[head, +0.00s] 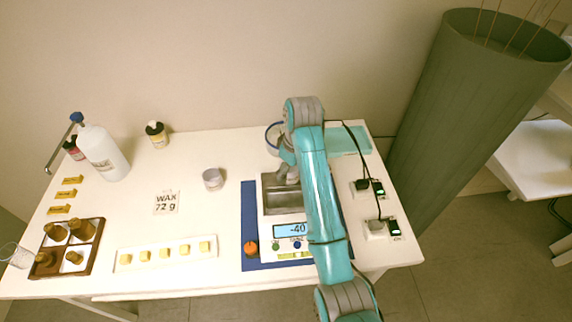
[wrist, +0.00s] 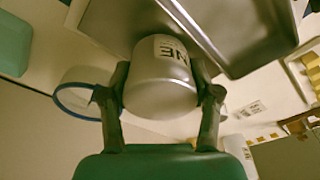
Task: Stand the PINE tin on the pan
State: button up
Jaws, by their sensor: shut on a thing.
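The PINE tin (wrist: 160,85) is a silver cylinder, and the letters "NE" show on its label in the wrist view. My gripper (wrist: 160,95) is shut on it, one finger on each side. The pan (wrist: 240,35) is a grey metal tray with a raised rim, close to the tin in this view. In the head view the pan (head: 283,202) sits on the scale (head: 290,230), whose display reads about -40. My gripper (head: 287,174) is at the pan's back part there. The tin is mostly hidden, and I cannot tell whether it touches the pan.
A blue-rimmed round container (head: 272,138) stands behind the scale. A small grey cup (head: 212,179) and a "WAX 72 g" card (head: 166,203) lie to the left. Power adapters (head: 376,228) with cables are at right.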

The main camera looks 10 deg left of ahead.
jog(key=shift+f, duration=0.2)
jog(key=shift+f, duration=0.1)
jog(key=o, duration=0.9)
